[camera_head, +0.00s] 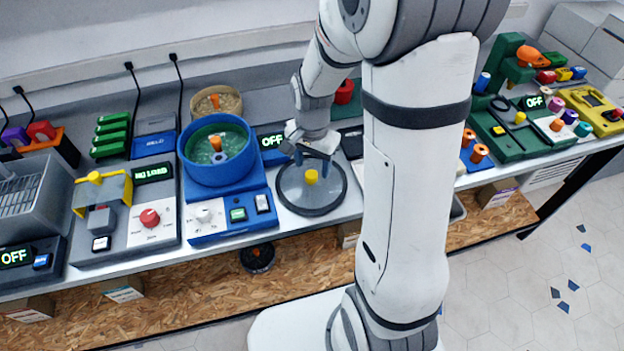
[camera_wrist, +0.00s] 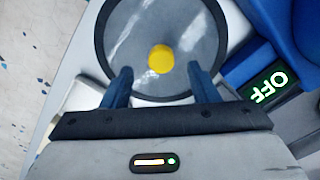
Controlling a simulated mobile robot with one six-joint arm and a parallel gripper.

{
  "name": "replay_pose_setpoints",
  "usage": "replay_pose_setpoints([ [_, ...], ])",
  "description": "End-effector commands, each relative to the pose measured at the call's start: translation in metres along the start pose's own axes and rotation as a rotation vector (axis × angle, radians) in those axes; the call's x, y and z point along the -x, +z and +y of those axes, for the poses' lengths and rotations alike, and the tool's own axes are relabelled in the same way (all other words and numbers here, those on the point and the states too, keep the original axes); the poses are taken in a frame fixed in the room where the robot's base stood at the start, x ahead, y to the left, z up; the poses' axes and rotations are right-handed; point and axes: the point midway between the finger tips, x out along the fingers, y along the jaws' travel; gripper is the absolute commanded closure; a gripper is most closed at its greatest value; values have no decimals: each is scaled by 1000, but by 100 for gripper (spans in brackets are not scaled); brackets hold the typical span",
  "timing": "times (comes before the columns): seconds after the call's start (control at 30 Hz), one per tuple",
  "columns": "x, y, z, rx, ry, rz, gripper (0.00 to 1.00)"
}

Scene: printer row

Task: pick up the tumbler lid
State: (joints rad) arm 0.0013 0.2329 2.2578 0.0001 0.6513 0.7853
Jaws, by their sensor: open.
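The tumbler lid (camera_head: 322,199) is a round, grey, see-through disc with a dark rim and a yellow knob (camera_head: 311,177) at its centre. It lies on the bench at the front edge, right of the blue tumbler. My gripper (camera_head: 312,158) is above the lid, just behind the knob. In the wrist view the lid (camera_wrist: 128,60) fills the top middle, and the yellow knob (camera_wrist: 161,59) stands ahead of and between the two blue fingers of my gripper (camera_wrist: 161,88). The fingers are spread apart with nothing between them. I cannot tell whether they touch the lid.
The blue tumbler (camera_head: 214,170) holds green contents and an orange piece, left of the lid. An OFF display (camera_head: 272,141) is beside it; the display also shows in the wrist view (camera_wrist: 270,86). Other machines stand farther left and right. My arm hides the bench right of the lid.

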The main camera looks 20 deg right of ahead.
Motion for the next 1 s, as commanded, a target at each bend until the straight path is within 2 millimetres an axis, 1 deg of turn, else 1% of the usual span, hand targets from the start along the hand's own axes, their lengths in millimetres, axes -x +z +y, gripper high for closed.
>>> replay_pose_setpoints([
  [0.1, -18, 2, -1, 1, 3, -3, 46],
  [0.2, -28, 2, -1, 2, 2, -2, 46],
  [0.3, -32, 2, -1, 2, 1, -1, 46],
  [0.5, -32, 2, -2, 3, 0, 0, 47],
  [1.0, -31, 2, -2, 4, 0, 0, 88],
])
